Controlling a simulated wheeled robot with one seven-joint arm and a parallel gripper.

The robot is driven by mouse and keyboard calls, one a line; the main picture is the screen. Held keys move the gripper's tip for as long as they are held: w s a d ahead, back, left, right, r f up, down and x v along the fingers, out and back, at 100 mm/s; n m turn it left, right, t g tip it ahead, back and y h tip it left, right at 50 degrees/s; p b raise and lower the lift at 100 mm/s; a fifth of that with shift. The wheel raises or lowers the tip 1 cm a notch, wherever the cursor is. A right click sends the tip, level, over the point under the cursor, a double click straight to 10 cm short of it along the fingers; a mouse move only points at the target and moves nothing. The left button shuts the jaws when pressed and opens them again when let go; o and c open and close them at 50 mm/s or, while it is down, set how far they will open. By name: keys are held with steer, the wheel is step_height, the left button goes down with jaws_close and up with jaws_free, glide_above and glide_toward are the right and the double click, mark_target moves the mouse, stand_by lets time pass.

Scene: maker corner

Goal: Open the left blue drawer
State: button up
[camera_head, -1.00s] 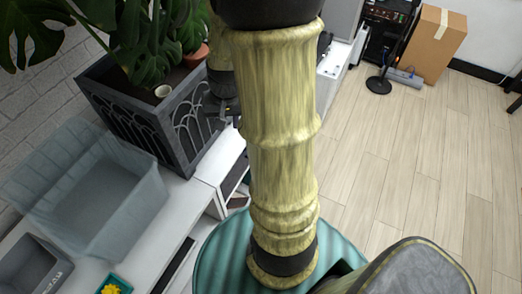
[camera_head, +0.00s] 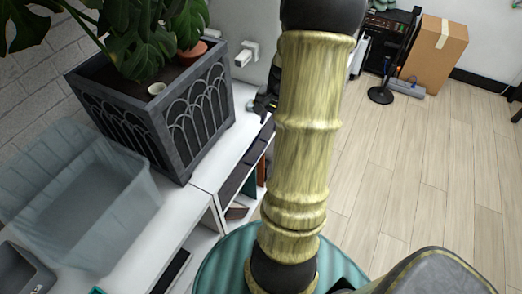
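I cannot make out a blue drawer for certain in the head view. A white cabinet (camera_head: 203,190) runs along the wall at the left, its front partly hidden by my arm. In that front are a long dark panel (camera_head: 238,172) and a small teal patch (camera_head: 249,186) below it; I cannot tell whether either belongs to a drawer. My gripper (camera_head: 262,106) shows as a small dark shape over the cabinet's far end, right of the planter and partly behind my arm. It is too small to tell whether its fingers are open or shut.
A dark planter (camera_head: 150,136) with a large-leaved plant stands on the cabinet. A translucent bin (camera_head: 125,228) and a grey box (camera_head: 22,272) stand nearer. A cardboard box (camera_head: 435,52) and a black stand (camera_head: 380,95) are at the back. The wooden floor at right is clear.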

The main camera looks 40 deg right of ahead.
mark_target(260, 154)
steer(key=w+f, duration=0.1)
steer(key=f, duration=0.4)
steer(key=w+f, duration=0.1)
steer(key=f, duration=0.5)
steer(key=a+f+b, duration=0.1)
steer(key=f, duration=0.4)
steer(key=shift+w+a+f, duration=0.1)
steer(key=shift+w+f, duration=0.15)
steer(key=shift+w, duration=0.15)
jaws_close()
